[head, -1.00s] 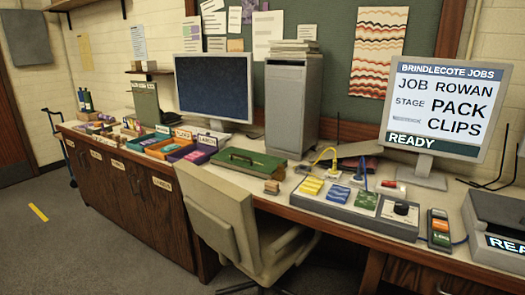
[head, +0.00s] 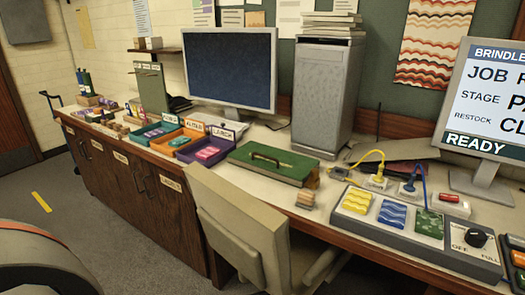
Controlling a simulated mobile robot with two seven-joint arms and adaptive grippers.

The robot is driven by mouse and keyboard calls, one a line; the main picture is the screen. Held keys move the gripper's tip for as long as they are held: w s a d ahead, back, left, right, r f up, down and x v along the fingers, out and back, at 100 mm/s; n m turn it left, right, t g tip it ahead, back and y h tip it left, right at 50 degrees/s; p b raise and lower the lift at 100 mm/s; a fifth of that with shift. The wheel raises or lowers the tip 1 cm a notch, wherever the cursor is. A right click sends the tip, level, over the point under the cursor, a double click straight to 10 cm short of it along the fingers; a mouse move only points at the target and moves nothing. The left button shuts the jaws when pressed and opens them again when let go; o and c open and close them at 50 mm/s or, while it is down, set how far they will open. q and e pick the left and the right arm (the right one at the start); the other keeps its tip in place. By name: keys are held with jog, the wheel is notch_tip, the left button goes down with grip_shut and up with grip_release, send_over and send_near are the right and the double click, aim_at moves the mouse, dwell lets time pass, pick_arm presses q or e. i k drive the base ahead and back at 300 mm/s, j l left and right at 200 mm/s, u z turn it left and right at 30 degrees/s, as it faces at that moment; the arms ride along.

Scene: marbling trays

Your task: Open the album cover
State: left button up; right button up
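I cannot make out an album for certain. A flat dark object (head: 408,166) lies behind the cables, right of the grey tower, mostly hidden; I cannot tell if it is the album. A green case (head: 268,163) with a dark handle on top lies shut on the desk, left of the tower. Neither of my grippers shows in the head view.
A beige chair (head: 238,220) stands against the desk front. Orange, teal and purple trays (head: 205,150) sit left of the green case. A grey panel (head: 400,225) with coloured pads and a knob is at right. Monitors (head: 230,68) stand behind.

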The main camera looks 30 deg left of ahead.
aim_at(296, 166)
jog(key=j+z, duration=0.15)
jog(key=j, duration=0.6)
jog(key=j+z, duration=0.1)
jog(key=j, duration=0.65)
jog(key=k+j+z, duration=0.15)
jog(key=j, duration=0.6)
jog(key=j+z, duration=0.15)
jog(key=j, duration=0.6)
jog(key=k, duration=0.05)
